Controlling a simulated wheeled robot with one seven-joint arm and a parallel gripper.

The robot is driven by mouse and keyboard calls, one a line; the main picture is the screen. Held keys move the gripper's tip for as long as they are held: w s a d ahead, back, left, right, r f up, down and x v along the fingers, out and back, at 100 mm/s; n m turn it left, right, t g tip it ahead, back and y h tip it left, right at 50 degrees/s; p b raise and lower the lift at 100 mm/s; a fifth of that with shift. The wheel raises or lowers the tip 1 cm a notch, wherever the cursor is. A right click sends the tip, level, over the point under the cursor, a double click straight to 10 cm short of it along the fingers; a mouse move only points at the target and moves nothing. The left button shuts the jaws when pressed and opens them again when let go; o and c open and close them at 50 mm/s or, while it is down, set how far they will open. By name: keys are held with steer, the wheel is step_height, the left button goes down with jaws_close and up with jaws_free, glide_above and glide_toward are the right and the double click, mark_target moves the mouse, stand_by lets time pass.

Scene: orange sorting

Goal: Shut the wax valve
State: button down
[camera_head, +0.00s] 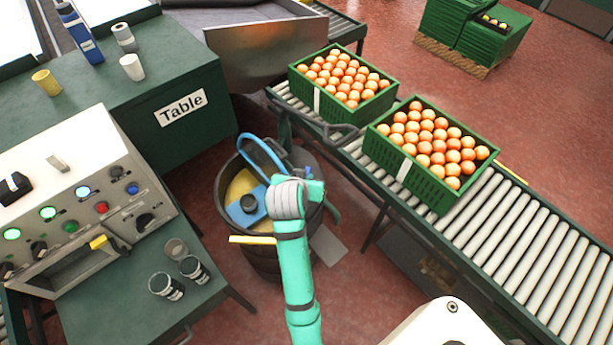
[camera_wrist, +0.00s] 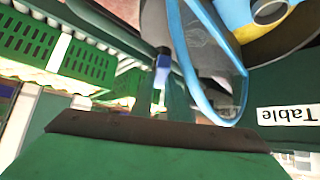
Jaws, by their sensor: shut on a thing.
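My gripper (camera_wrist: 163,88) is shut on a small blue piece (camera_wrist: 162,66), which looks like the wax valve's lever, in the wrist view. In the head view my teal arm hangs over the drum and hides most of the valve and the fingertips. A dark drum (camera_head: 233,222) with yellow wax stands below. A blue hose loop (camera_head: 259,153) rises beside my wrist and also shows in the wrist view (camera_wrist: 207,75). I cannot tell how far the valve is turned.
A roller conveyor (camera_head: 525,235) on the right carries two green crates (camera_head: 377,152) of oranges. A green table (camera_head: 200,136) with cups and a bottle stands at the left, behind a control panel (camera_head: 85,200). Black-labelled jars (camera_head: 166,286) stand in front of the panel.

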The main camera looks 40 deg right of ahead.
steer(key=shift+w+a+m+g+h, duration=0.1)
steer(key=shift+w+m+g+h, duration=0.3)
steer(key=shift+m, duration=0.5)
steer(key=shift+s+m+g+h, duration=0.15)
steer(key=shift+m+g+h, duration=0.15)
steer(key=shift+m+g, duration=0.2)
steer(key=m+g, duration=0.2)
steer(key=m, duration=0.1)
steer(key=m+g+h, duration=0.1)
steer(key=shift+w+a+m, duration=0.25)
steer(key=shift+w+m, duration=0.05)
steer(key=shift+w, duration=0.1)
steer(key=shift+s+f+g, duration=0.1)
steer(key=shift+g, duration=0.3)
steer(key=c, duration=1.7)
jaws_free()
steer(key=shift+d, duration=0.1)
